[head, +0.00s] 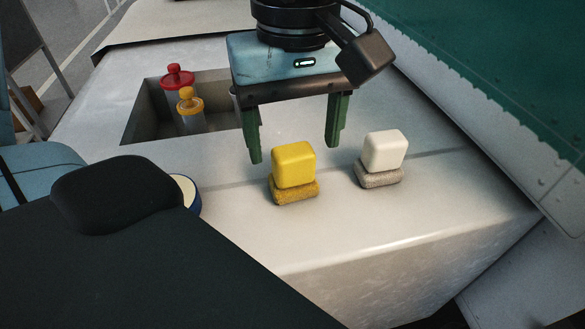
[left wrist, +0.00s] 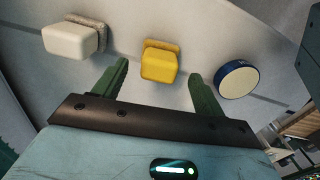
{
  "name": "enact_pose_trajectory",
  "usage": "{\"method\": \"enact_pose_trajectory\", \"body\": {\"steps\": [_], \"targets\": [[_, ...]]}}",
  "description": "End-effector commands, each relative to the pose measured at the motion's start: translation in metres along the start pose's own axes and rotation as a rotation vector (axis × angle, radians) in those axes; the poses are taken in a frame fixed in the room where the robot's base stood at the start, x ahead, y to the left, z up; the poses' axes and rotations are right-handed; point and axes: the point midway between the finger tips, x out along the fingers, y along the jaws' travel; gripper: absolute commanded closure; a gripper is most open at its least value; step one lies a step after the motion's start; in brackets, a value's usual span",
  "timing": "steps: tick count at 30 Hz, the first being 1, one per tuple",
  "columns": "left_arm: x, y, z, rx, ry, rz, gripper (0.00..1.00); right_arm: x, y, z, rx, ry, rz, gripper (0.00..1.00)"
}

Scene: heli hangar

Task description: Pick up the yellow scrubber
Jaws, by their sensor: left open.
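The yellow scrubber (head: 294,167) stands on the light grey surface, a smooth yellow block on a rough darker yellow base. My left gripper (head: 294,145) is open and empty, with green fingers pointing down above and behind the scrubber in the head view. In the left wrist view the yellow scrubber (left wrist: 159,65) lies between the lines of the two open fingers (left wrist: 157,75), beyond or near their tips. I cannot tell the exact gap. My right gripper is not in view.
A white scrubber (head: 385,151) stands right of the yellow one. A recess (head: 150,115) holds a red-topped container (head: 175,76) and a yellow-topped container (head: 189,103). A round blue-rimmed item (head: 187,193), partly hidden in the head view, also shows in the left wrist view (left wrist: 238,80).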

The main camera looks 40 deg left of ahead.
Motion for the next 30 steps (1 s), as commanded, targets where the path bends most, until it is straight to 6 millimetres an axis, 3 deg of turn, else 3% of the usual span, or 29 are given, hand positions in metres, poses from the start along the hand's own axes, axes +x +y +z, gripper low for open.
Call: {"method": "enact_pose_trajectory", "body": {"steps": [6, 12, 20, 30], "targets": [[0.024, -0.002, -0.004, 0.001, 0.000, 0.000, 0.29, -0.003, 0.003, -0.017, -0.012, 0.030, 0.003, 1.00], [0.045, -0.001, -0.005, -0.002, 0.000, 0.001, 0.29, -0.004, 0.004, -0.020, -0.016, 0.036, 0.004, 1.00], [0.048, -0.001, -0.005, -0.003, 0.000, 0.001, 0.29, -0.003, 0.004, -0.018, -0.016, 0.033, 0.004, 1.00], [0.048, 0.000, -0.005, -0.003, 0.000, 0.002, 0.72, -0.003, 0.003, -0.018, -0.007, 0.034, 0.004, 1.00]]}}
